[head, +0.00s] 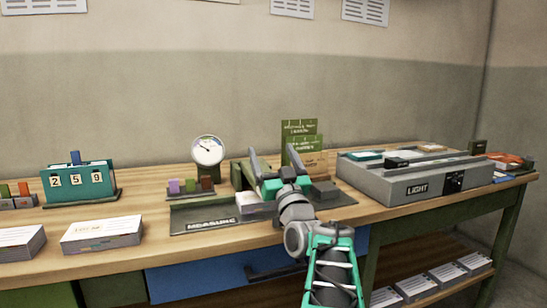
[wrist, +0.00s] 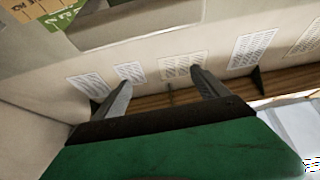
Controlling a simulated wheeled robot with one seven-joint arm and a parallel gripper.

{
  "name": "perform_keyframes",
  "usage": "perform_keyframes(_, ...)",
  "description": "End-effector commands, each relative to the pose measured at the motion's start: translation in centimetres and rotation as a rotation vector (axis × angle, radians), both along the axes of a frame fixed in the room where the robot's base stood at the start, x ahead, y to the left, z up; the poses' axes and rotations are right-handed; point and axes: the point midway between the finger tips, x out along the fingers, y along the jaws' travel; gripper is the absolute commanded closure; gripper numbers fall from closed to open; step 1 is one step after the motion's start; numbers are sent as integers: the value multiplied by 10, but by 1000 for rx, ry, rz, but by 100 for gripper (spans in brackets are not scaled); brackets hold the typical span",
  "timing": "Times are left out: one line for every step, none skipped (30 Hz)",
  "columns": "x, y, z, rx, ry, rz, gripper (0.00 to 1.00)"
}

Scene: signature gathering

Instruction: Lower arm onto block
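My gripper (head: 271,149) is over the measuring station in the middle of the bench, its two fingers spread and pointing up and away toward the wall. In the wrist view, the fingers (wrist: 162,77) stand apart with nothing between them. A pale block or stack (head: 254,207) lies below and left of the gripper, on the dark mat marked MEASURE (head: 208,224). A dark grey block (head: 325,191) sits just right of the gripper. A round dial (head: 207,150) stands behind the mat. I cannot tell which part is the arm; my gripper covers the station's middle.
Small coloured blocks (head: 190,186) stand left of the gripper. Green cards (head: 299,137) rise behind it. The grey LIGHT box (head: 415,184) is to the right. A number counter (head: 80,180) and paper stacks (head: 103,233) are at left. A pale bar (wrist: 135,25) crosses the wrist view's top.

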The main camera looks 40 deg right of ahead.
Motion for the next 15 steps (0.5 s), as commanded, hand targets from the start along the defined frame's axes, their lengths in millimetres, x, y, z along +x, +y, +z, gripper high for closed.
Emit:
perform_keyframes(1, 1, -1, 0, 1, 2, 11)
perform_keyframes(1, 1, -1, 1, 2, 3, 9)
perform_keyframes(1, 1, -2, 3, 2, 3, 9)
perform_keyframes(2, 1, -2, 3, 3, 4, 9)
perform_keyframes(2, 1, -2, 3, 3, 4, 9)
perform_keyframes(2, 1, -3, 4, 4, 4, 9)
perform_keyframes(2, 1, -3, 4, 4, 4, 9)
perform_keyframes(2, 1, -3, 5, 5, 4, 9)
perform_keyframes(1, 1, -4, 5, 5, 3, 9)
perform_keyframes(-1, 1, -5, 5, 6, 2, 9)
perform_keyframes(-3, 1, -6, 4, 6, 1, 9)
perform_keyframes(-7, 2, -9, 5, 6, 0, 9)
perform_keyframes(-11, 3, -11, 6, 6, -1, 9)
perform_keyframes(-16, 6, -13, 6, 5, 1, 9)
perform_keyframes(-23, 8, -18, 6, 5, -2, 9)
